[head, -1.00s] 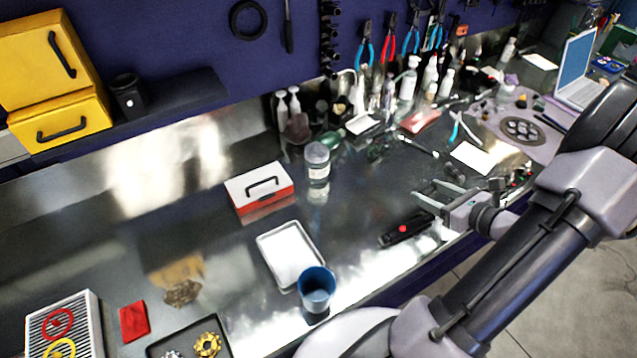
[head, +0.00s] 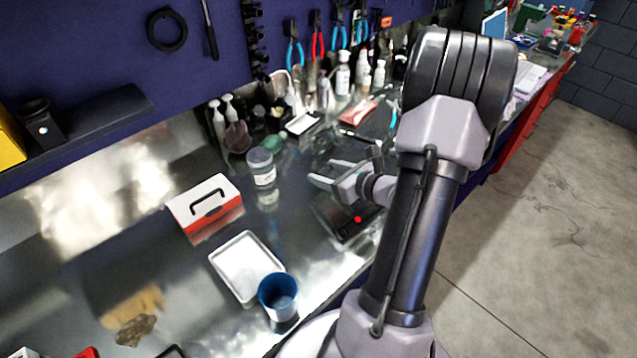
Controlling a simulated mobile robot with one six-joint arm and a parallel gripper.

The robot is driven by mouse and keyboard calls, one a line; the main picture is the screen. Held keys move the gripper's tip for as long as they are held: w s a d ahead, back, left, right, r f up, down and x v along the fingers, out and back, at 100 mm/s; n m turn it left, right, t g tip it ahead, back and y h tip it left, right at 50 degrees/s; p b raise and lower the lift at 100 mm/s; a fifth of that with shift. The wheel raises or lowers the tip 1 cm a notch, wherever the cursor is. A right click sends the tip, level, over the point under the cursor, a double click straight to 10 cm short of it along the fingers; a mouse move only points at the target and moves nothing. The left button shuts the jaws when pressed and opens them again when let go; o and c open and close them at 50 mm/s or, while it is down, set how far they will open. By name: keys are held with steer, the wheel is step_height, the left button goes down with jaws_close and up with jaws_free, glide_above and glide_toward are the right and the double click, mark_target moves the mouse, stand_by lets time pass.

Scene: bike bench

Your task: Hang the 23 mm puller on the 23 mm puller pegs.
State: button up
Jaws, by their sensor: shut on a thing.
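My gripper (head: 332,173) is above the metal bench, right of a clear jar and above a dark flat object with a red dot. Its two pale fingers show a gap between them at this angle. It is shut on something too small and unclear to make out. I cannot pick out the 23 mm puller with certainty. The 23 mm puller pegs cannot be told apart on the blue wall panel (head: 100,50); a black toothed rack (head: 254,42) hangs there, its labels unreadable.
The jar (head: 262,168), a red and white box (head: 205,207), a white tray (head: 246,266) and a blue cup (head: 278,293) stand left of my arm. The dark object (head: 345,216) lies below the gripper. Bottles (head: 343,75) and pliers crowd the back.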

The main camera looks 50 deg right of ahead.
steer(key=shift+w+a, duration=0.2)
steer(key=shift+w, duration=0.25)
steer(key=shift+w+a+f, duration=0.15)
steer(key=shift+w+a, duration=0.1)
steer(key=shift+w, duration=0.3)
steer(key=shift+f+b, duration=1.25)
steer(key=shift+f, duration=0.45)
steer(key=o, duration=1.4)
steer(key=shift+o, duration=0.2)
steer(key=shift+r, duration=0.15)
